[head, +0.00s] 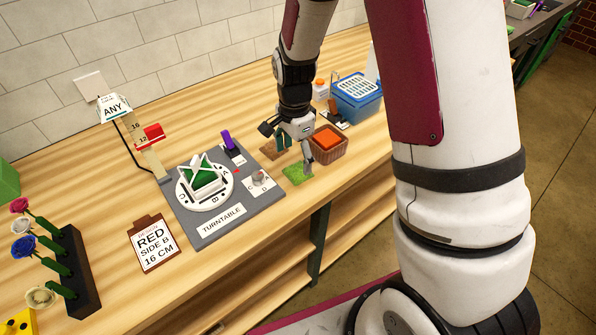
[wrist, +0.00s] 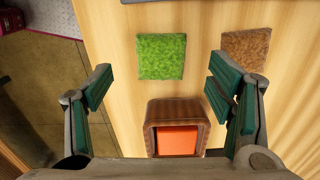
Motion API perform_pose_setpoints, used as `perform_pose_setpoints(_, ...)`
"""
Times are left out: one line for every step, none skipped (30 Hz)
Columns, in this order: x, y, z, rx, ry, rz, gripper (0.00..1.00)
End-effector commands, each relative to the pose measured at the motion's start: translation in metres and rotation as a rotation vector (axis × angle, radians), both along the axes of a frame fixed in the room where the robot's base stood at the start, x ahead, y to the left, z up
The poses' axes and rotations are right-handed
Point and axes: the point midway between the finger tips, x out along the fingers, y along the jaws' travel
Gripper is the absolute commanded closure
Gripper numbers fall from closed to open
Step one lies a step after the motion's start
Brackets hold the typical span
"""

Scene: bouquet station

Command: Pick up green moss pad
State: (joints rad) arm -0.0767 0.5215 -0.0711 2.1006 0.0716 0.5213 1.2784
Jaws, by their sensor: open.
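The green moss pad (head: 297,173) lies flat on the wooden bench, to the right of the turntable board. In the wrist view the pad (wrist: 161,56) is a bright green square near the top centre, with bare wood around it. My gripper (head: 294,151) is above the bench near the pad. In the wrist view my gripper (wrist: 160,90) is open, with its green-lined fingers wide apart and nothing between them at the tips. The pad lies ahead of the fingertips, apart from them. I cannot tell the exact height above it.
A brown pad (wrist: 245,52) lies right of the green one in the wrist view. The turntable board (head: 212,222) is to the left, a blue bin (head: 362,98) behind. The bench's front edge is near.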

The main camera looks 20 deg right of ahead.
Motion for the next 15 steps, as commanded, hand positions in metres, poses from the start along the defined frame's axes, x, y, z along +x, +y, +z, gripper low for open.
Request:
perform_pose_setpoints(-0.001, 0.0, -0.002, 0.0, 0.002, 0.0, 0.25)
perform_pose_setpoints(-0.001, -0.001, -0.004, -0.001, 0.003, 0.0, 0.25)
perform_pose_setpoints(-0.001, -0.002, -0.007, -0.001, 0.003, -0.001, 0.25)
perform_pose_setpoints(0.0, -0.003, -0.01, -0.001, 0.003, -0.001, 0.25)
perform_pose_setpoints(0.0, -0.004, -0.014, -0.001, 0.003, -0.002, 0.25)
perform_pose_setpoints(0.0, -0.006, -0.019, 0.0, 0.005, -0.002, 0.25)
perform_pose_setpoints(0.0, -0.007, -0.023, 0.0, 0.004, -0.002, 0.25)
perform_pose_setpoints(0.001, -0.008, -0.027, 0.0, 0.004, -0.002, 0.25)
perform_pose_setpoints(0.002, -0.009, -0.032, 0.0, 0.004, -0.002, 0.25)
perform_pose_setpoints(0.002, -0.009, -0.036, 0.001, 0.004, -0.001, 0.25)
perform_pose_setpoints(0.002, -0.009, -0.04, 0.0, 0.003, -0.001, 0.25)
perform_pose_setpoints(0.002, -0.009, -0.044, 0.0, 0.003, -0.001, 0.25)
perform_pose_setpoints(0.002, -0.009, -0.047, 0.0, 0.003, -0.001, 0.25)
perform_pose_setpoints(0.002, -0.009, -0.049, -0.001, 0.003, -0.001, 0.25)
perform_pose_setpoints(0.003, -0.009, -0.051, 0.0, 0.001, -0.001, 0.25)
